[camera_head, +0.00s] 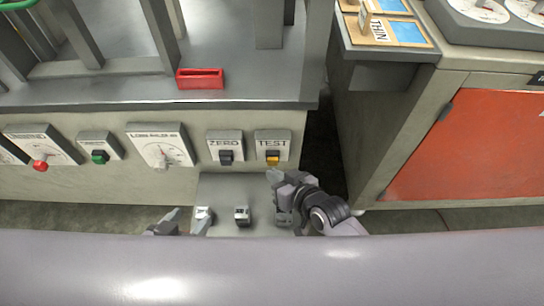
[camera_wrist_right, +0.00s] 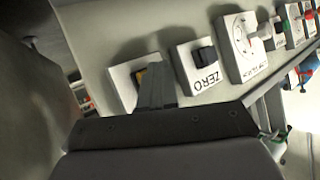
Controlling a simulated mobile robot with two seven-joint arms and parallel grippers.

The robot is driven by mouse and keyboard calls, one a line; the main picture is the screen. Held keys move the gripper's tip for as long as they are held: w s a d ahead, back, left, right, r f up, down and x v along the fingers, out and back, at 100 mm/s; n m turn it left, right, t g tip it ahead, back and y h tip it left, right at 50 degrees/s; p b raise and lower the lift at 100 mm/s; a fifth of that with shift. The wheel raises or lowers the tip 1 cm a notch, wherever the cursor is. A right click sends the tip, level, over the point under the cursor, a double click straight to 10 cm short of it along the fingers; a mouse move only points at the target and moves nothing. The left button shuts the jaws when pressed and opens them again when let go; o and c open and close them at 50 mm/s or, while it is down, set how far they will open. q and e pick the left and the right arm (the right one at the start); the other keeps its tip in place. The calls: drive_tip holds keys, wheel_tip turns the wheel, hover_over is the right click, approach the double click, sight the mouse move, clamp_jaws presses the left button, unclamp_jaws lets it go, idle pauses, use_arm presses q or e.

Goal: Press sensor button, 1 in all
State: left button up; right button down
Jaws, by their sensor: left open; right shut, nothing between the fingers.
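A panel face carries a white TEST plate (camera_head: 272,142) with a yellow button (camera_head: 273,155) and a ZERO plate (camera_head: 225,141) with a dark button (camera_head: 226,156). No label reading "sensor" is legible. My right gripper (camera_head: 273,177) is shut and empty, its tip just below the yellow button in the head view. In the right wrist view its fingers (camera_wrist_right: 152,84) lie over the TEST plate (camera_wrist_right: 122,84) and partly hide the yellow button (camera_wrist_right: 139,76); I cannot tell whether they touch it. My left gripper (camera_head: 188,214) is open and empty, low and left of the ZERO plate.
A dial plate (camera_head: 160,145), a green button (camera_head: 99,157) and a red knob (camera_head: 40,165) sit left along the panel. A red holder (camera_head: 200,78) lies on the ledge. An orange-door cabinet (camera_head: 465,140) stands right.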

use_arm(q)
drive_tip(key=shift+s+a+f, duration=0.15)
drive_tip(key=shift+s+f, duration=0.25)
drive_tip(key=shift+s, duration=0.05)
use_arm(e)
drive_tip(key=shift+s, duration=0.1)
use_arm(q)
drive_tip(key=shift+a, duration=0.1)
drive_tip(key=shift+w+r, duration=0.2)
drive_tip(key=shift+w, duration=0.1)
idle(0.6)
drive_tip(key=shift+s, duration=0.2)
drive_tip(key=shift+f, duration=0.1)
use_arm(e)
drive_tip(key=shift+w, duration=0.45)
